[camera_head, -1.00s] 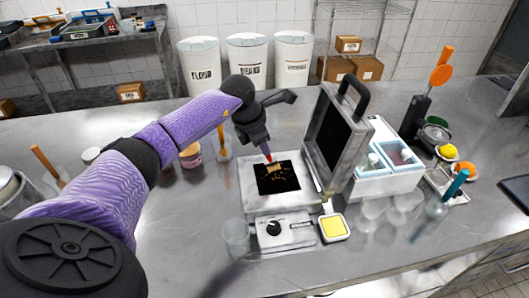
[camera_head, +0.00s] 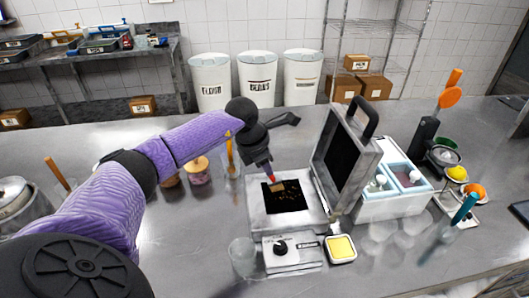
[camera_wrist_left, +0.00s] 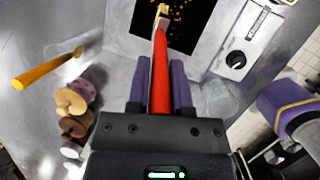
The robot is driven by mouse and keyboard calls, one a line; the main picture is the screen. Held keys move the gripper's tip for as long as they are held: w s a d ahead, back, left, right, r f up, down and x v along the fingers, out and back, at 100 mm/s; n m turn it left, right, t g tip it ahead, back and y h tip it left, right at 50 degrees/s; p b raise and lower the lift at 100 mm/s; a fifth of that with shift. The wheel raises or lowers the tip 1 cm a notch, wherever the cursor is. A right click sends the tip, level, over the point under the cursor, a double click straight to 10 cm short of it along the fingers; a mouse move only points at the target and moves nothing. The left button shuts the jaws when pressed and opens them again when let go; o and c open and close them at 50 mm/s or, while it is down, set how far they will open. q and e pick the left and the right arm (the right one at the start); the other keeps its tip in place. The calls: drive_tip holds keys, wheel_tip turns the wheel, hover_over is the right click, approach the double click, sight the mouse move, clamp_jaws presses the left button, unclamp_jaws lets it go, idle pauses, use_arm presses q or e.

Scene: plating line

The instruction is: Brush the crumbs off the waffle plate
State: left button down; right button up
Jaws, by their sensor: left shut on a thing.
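The waffle plate (camera_head: 288,203) is a black square in the open metal waffle iron (camera_head: 258,215), and it also shows in the wrist view (camera_wrist_left: 190,40). Small golden crumbs (camera_wrist_left: 181,13) lie on it in the wrist view. In the head view they are too small to place well. My left gripper (camera_head: 266,166) is above the plate's back left part, shut on the red handle of a brush (camera_wrist_left: 160,72). The brush points down, its pale bristles (camera_head: 277,187) at the plate; I cannot tell whether they touch. My right gripper is out of view.
The iron's raised lid (camera_head: 345,150) stands right of the plate. A control box (camera_head: 283,262) and a yellow sponge dish (camera_head: 340,248) are in front. A clear cup (camera_head: 243,257) stands front left. A white bin (camera_head: 395,205) is on the right. Jars (camera_head: 199,170) stand left.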

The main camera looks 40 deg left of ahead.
use_arm(q)
drive_tip(key=shift+s+a+f, duration=0.1)
drive_tip(key=shift+s+a, duration=0.1)
drive_tip(key=shift+s, duration=0.4)
drive_tip(key=w+a+b, duration=0.2)
drive_tip(key=a, duration=0.1)
drive_tip(key=shift+w+a+r+b, duration=0.1)
drive_tip(key=shift+w+r+b, duration=0.15)
drive_tip(key=shift+b, duration=0.1)
idle(0.3)
wheel_tip(320, 180, up, 9)
drive_tip(key=p, duration=0.8)
idle(0.3)
